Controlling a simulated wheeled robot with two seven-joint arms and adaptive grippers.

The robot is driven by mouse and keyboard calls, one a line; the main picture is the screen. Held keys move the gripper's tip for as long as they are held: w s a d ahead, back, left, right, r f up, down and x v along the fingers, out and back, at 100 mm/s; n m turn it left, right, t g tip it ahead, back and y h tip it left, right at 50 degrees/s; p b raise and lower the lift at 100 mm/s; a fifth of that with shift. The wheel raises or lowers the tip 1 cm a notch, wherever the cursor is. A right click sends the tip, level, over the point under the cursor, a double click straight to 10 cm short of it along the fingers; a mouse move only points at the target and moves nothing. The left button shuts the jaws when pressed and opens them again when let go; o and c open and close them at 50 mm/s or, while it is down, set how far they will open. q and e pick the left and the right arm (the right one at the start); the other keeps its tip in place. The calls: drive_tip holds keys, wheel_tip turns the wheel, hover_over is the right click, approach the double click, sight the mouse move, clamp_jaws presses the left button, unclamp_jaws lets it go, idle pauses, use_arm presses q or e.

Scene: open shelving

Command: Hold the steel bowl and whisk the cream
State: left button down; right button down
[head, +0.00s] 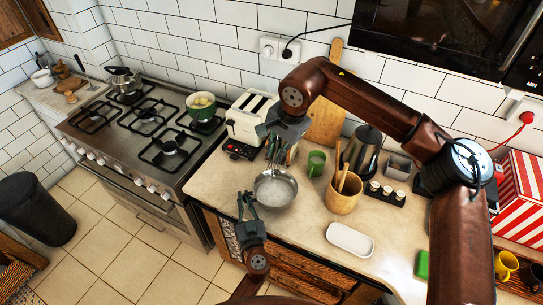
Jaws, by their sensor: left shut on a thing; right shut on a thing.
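The steel bowl (285,194) stands on the counter near its front edge, left of the wooden utensil pot. My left gripper (248,200) comes from below and is shut on the bowl's left rim. My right gripper (280,152) points down above the bowl's back side and is shut on the whisk. The whisk is mostly hidden by the gripper's fingers and is too small to make out clearly; its lower end seems to be in or just over the bowl. The cream cannot be told apart from the bowl's pale inside.
A toaster (250,117) and stove (150,130) are to the left. A white dish (350,240) lies in front. A cutting board (325,120) leans behind.

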drive_tip(key=shift+s+f+h, duration=0.1)
drive_tip(key=shift+s+h, duration=0.05)
drive_tip(key=shift+h, duration=0.15)
drive_tip(key=s+d+x, duration=0.2)
drive_tip(key=x, duration=1)
drive_tip(key=shift+f, duration=0.35)
drive_tip(key=shift+s, duration=0.1)
